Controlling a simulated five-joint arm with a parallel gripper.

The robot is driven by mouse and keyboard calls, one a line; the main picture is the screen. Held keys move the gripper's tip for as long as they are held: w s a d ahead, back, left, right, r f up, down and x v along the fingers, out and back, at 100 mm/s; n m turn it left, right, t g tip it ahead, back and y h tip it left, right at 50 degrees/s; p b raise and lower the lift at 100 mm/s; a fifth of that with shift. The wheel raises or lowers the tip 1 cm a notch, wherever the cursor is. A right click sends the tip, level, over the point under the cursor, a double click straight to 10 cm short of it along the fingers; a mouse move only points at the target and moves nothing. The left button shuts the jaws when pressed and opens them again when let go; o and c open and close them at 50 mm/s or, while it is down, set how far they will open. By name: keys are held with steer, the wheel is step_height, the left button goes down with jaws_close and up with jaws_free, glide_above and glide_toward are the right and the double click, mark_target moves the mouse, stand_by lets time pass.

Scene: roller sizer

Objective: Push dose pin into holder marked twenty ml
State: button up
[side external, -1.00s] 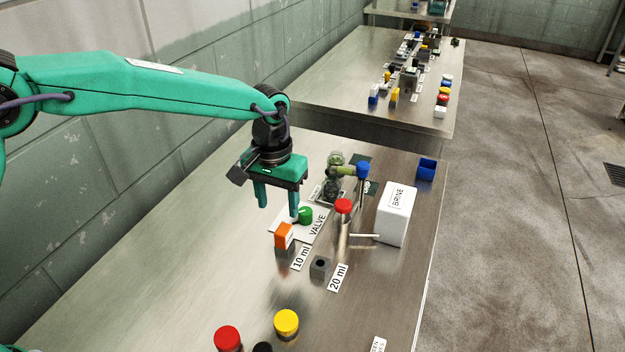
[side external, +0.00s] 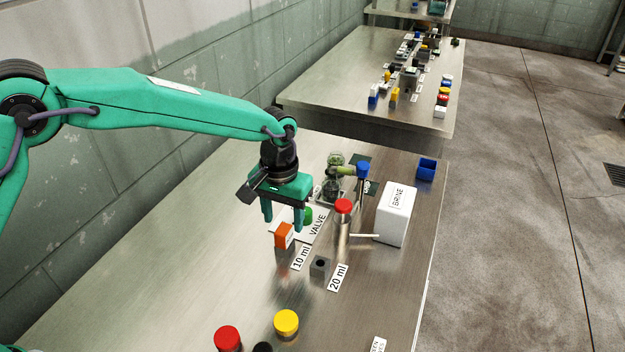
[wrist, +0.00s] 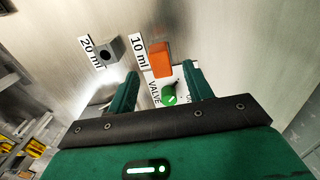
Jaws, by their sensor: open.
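The orange dose pin (side external: 284,235) sits upright in the dark holder (side external: 284,250) beside the "10 ml" label (side external: 301,257). The grey holder (side external: 320,267) by the "20 ml" label (side external: 338,278) is empty, its dark hole facing up. My gripper (side external: 282,220) is open and empty, pointing down above and slightly behind the pin. In the wrist view, the pin (wrist: 160,60) shows between and just beyond the fingertips of my gripper (wrist: 160,72). The empty holder (wrist: 108,50) is to the left there. The exact height of the fingertips above the pin is hard to tell.
A green valve knob (wrist: 169,96) on a white "VALVE" plate (side external: 318,222) is close to my gripper. A red-capped tube (side external: 343,220) and a white "BRINE" box (side external: 397,213) stand to the right. Yellow (side external: 286,322) and red (side external: 227,338) caps are in front.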

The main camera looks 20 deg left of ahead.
mark_target(283, 229)
steer(key=shift+f, duration=2.5)
steer(key=c, duration=1.1)
